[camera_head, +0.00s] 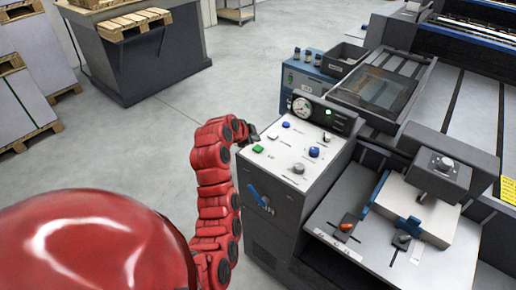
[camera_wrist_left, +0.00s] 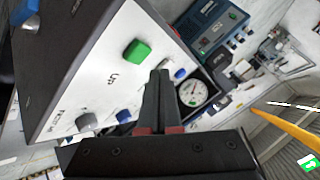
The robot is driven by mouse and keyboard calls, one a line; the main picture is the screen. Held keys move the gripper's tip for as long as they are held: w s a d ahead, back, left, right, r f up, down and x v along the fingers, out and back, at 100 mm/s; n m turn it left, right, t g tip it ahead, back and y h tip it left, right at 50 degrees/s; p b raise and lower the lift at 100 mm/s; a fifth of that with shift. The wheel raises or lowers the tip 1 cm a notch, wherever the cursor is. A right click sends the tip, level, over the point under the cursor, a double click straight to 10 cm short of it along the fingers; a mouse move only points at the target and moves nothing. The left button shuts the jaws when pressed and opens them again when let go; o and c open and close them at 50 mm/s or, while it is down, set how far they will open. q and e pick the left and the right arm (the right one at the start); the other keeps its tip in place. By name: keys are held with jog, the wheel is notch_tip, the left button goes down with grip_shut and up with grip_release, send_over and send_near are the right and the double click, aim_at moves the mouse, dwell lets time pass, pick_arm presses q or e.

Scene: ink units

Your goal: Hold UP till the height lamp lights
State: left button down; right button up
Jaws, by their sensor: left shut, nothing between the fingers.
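The white control panel (camera_head: 285,143) tops a grey console. A green button (camera_head: 257,148) sits at its left edge; in the left wrist view the green button (camera_wrist_left: 136,50) has a label beside it that appears to read UP. My left gripper (camera_head: 253,136) is shut and empty beside the panel's far left corner, close to the green button. In the left wrist view its fingertips (camera_wrist_left: 163,74) appear between the green button and a blue button (camera_wrist_left: 180,73); I see no contact. A small green light (camera_head: 328,112) shows by the gauge; I cannot tell whether it is the height lamp. My right gripper is out of view.
The panel also carries a blue button (camera_head: 286,124), a blue knob (camera_head: 313,152) and a grey knob (camera_head: 298,168). A round gauge (camera_head: 302,107) stands at its back edge. A blue box (camera_head: 303,74) is behind. Open floor (camera_head: 170,130) lies left of the console.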

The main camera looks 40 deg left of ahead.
aim_at(256, 149)
pick_arm(q)
jog(key=shift+r, duration=1.75)
